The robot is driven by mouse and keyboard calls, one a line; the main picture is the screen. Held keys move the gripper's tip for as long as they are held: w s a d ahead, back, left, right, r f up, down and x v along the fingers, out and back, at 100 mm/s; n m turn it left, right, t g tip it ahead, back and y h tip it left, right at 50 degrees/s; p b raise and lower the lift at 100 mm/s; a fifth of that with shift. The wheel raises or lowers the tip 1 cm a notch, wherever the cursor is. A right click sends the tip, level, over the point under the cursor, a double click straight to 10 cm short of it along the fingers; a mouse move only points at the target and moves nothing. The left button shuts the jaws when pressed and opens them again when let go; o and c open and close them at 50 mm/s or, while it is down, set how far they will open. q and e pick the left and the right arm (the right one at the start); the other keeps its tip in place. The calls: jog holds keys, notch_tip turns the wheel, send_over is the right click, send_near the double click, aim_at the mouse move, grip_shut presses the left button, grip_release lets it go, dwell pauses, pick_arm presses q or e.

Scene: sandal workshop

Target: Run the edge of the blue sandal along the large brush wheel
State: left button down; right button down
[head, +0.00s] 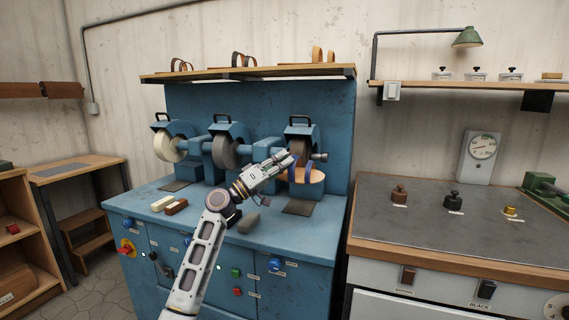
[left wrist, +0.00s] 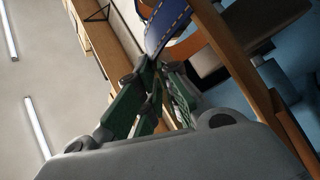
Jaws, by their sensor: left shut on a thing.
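The blue sandal (head: 312,177), with a tan sole and blue strap, is at the right-hand wheel of the blue machine. My left gripper (head: 290,160) is shut on its blue strap, whose pale stitching shows in the left wrist view (left wrist: 168,24). The large brush wheel (head: 303,146), dark and under a blue hood, is directly behind and above the sandal and partly hidden by it and my gripper. I cannot tell whether the sole's edge touches the wheel. My right gripper is not in view.
A pale wheel (head: 168,148) and a grey wheel (head: 226,152) stand left on the same machine. A shelf (head: 245,73) runs above. A grey-topped bench (head: 430,225) stands right.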

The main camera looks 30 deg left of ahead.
pick_arm(q)
jog(key=shift+s+a+f+b, duration=0.1)
jog(key=shift+s+a+b, duration=0.15)
jog(key=shift+a+b, duration=0.55)
dwell(0.6)
jog(key=shift+s+a+r+b, duration=0.1)
jog(key=shift+a+b, duration=0.15)
jog(key=shift+a, duration=0.2)
jog(key=shift+s+a+r+b, duration=0.1)
jog(key=shift+a+b, duration=0.1)
jog(key=shift+a, duration=0.25)
dwell(2.0)
jog(key=shift+s+b, duration=0.1)
jog(key=shift+b, duration=0.2)
jog(key=shift+s, duration=0.15)
jog(key=shift+f, duration=0.1)
dwell(0.3)
jog(key=shift+d+b, duration=0.15)
jog(key=shift+b, duration=0.2)
dwell(0.4)
jog(key=shift+w, duration=0.2)
dwell(1.2)
